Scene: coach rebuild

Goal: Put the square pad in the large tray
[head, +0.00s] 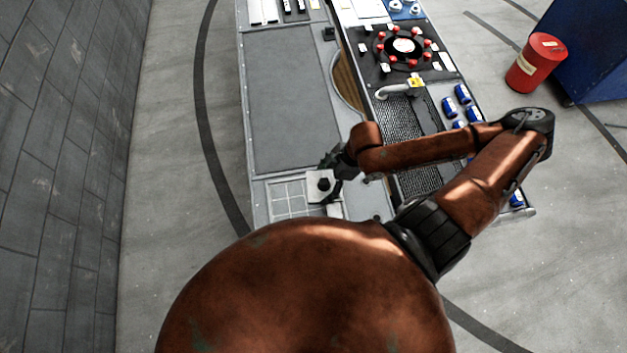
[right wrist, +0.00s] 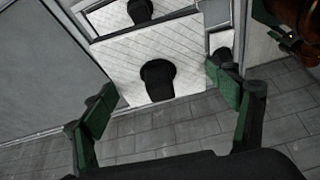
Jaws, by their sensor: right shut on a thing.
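A white square pad (head: 315,194) with a black knob is at the near end of the bench, beside a pale gridded panel. In the right wrist view, a white quilted square pad (right wrist: 130,65) with a black knob lies between the green-padded fingers. A large grey tray (head: 292,100) with a flat bed takes up the bench's left side. I cannot see the contact clearly. My left gripper is not in view.
The gridded panel (head: 290,198) lies left of the pad. Right of the large tray stand a black board (head: 385,72) with red knobs and several blue items (head: 450,107). A red drum (head: 537,62) stands on the floor. The large tray's bed is clear.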

